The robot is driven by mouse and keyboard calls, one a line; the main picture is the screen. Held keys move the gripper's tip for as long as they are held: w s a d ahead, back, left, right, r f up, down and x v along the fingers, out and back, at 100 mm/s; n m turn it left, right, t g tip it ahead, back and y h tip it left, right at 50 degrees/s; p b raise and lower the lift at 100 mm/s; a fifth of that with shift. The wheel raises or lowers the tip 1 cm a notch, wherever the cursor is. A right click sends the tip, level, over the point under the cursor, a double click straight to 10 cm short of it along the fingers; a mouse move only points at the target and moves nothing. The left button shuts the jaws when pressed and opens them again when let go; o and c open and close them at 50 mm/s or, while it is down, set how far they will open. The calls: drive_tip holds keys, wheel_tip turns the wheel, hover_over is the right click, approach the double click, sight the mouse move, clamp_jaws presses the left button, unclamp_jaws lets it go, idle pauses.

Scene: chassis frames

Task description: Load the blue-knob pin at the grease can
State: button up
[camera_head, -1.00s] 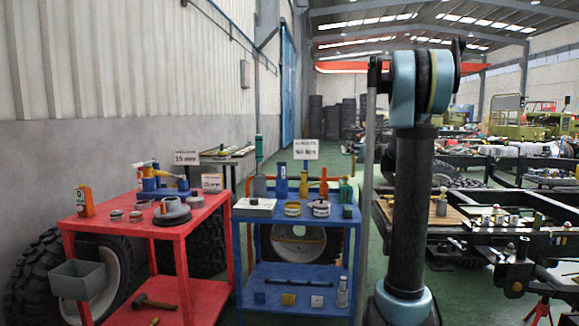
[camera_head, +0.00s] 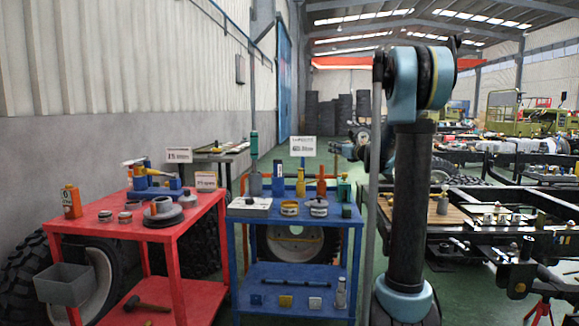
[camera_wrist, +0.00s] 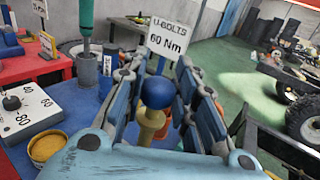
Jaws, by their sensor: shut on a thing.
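My gripper (camera_wrist: 165,105) is shut on the blue-knob pin (camera_wrist: 157,92) in the wrist view. The pin has a round blue knob and a pale yellow body, with finger links on both sides. In the head view my gripper (camera_head: 347,147) shows beside my arm, above and behind the right end of the blue cart; the pin cannot be made out there. An open round can with yellow contents, likely the grease can (camera_wrist: 47,147), is at the lower left of the wrist view, apart from the gripper. It appears to be the left can (camera_head: 289,208) on the blue cart.
The blue cart (camera_head: 262,211) also holds a second can (camera_head: 319,208), a dial box (camera_head: 250,204), upright bottles and a "60 Nm" sign (camera_head: 303,146). A red cart (camera_head: 95,228) stands left. A truck chassis (camera_head: 500,200) is at right. Green floor lies behind.

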drive_tip(key=s+a+f+n+g+y, duration=0.1)
drive_tip(key=s+a+f+y, duration=0.15)
drive_tip(key=a, duration=0.85)
drive_tip(key=s+a+f+n+g+y, duration=0.15)
drive_tip(key=a+f, duration=0.25)
drive_tip(key=a, duration=0.6)
drive_tip(key=shift+h, duration=0.5)
drive_tip(key=shift+f, duration=2.95)
drive_tip(key=shift+s+f, duration=0.1)
drive_tip(key=shift+f, duration=0.35)
wheel_tip(320, 180, up, 7)
